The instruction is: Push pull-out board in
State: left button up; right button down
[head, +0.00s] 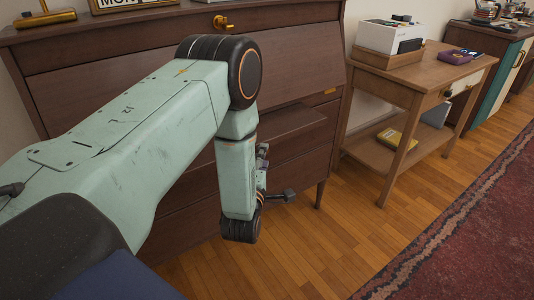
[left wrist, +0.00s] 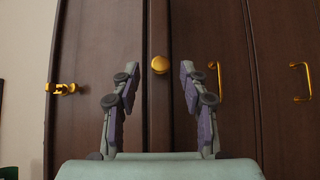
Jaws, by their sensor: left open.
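The pull-out board (head: 292,126) sticks out from the front of a dark brown wooden bureau (head: 300,65), below its slanted front. In the left wrist view, its narrow front edge (left wrist: 159,120) shows as an upright strip with a round brass knob (left wrist: 159,65). My left gripper (head: 277,178) is in front of the bureau, lower in the picture than the board. In the left wrist view its two fingers (left wrist: 159,78) are spread and empty, with the knob between them in the picture. Contact cannot be told. My forearm hides part of the bureau. My right gripper is not in view.
A wooden side table (head: 425,72) with a tray and white box (head: 390,37) stands to the right. A yellow book (head: 397,140) lies on its lower shelf. Wooden floor (head: 330,235) is clear in front, with a red rug (head: 470,235) at the right.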

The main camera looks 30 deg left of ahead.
pick_arm(q)
jog(key=x, duration=0.3)
jog(key=shift+w+a+b, duration=0.1)
jog(key=shift+a+b, duration=0.1)
jog(key=shift+b, duration=0.15)
jog(key=shift+w, duration=0.35)
jog(key=shift+c, duration=0.2)
jog(key=shift+s+f, duration=0.1)
grip_shut()
